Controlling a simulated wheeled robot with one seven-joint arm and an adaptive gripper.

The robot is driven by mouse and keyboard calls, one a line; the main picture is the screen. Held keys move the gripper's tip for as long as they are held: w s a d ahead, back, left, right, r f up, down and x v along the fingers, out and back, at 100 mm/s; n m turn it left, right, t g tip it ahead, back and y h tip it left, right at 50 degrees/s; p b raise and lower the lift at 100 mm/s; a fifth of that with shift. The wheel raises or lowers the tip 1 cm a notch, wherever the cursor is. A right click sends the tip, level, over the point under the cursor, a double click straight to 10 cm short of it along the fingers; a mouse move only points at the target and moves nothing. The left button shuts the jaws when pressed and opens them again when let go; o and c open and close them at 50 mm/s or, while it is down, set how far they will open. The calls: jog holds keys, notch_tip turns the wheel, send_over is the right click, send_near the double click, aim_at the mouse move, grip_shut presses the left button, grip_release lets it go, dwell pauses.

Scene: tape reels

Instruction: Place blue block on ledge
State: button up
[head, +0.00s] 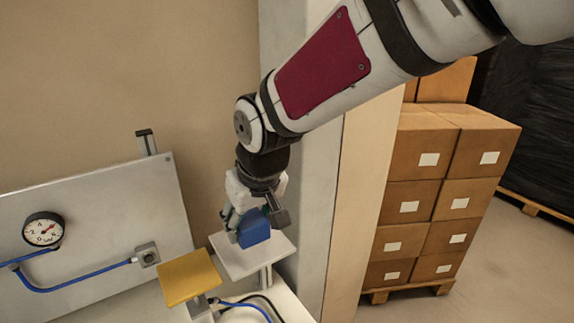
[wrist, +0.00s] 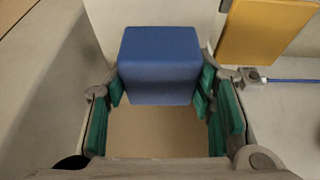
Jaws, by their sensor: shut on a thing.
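The blue block (head: 254,228) is held in my gripper (head: 243,222), which points down. In the wrist view the block (wrist: 160,65) sits between the green finger pads of my gripper (wrist: 162,88), near the fingertips. A white ledge (head: 266,262) on a post lies under and behind the block in the head view. The block overlaps its upper-left part in the picture; whether it touches the ledge I cannot tell. The white ledge also shows behind the block in the wrist view (wrist: 103,18). Part of the block's top is hidden by my gripper.
A yellow ledge (head: 188,277) stands close left of the white one, and shows at upper right in the wrist view (wrist: 265,32). A grey panel (head: 110,215) with a gauge (head: 43,229) and blue hose is at left. Stacked boxes (head: 432,180) are at right.

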aim_at(250, 228)
jog(key=shift+w+a+f, duration=0.1)
jog(key=shift+w+a, duration=0.15)
jog(key=shift+w, duration=0.8)
jog(key=shift+w+f, duration=0.1)
jog(key=shift+f+p, duration=0.45)
jog(key=shift+f, duration=1.2)
jog(key=shift+f, duration=0.15)
jog(key=o, duration=1.4)
jog(key=shift+o, duration=0.2)
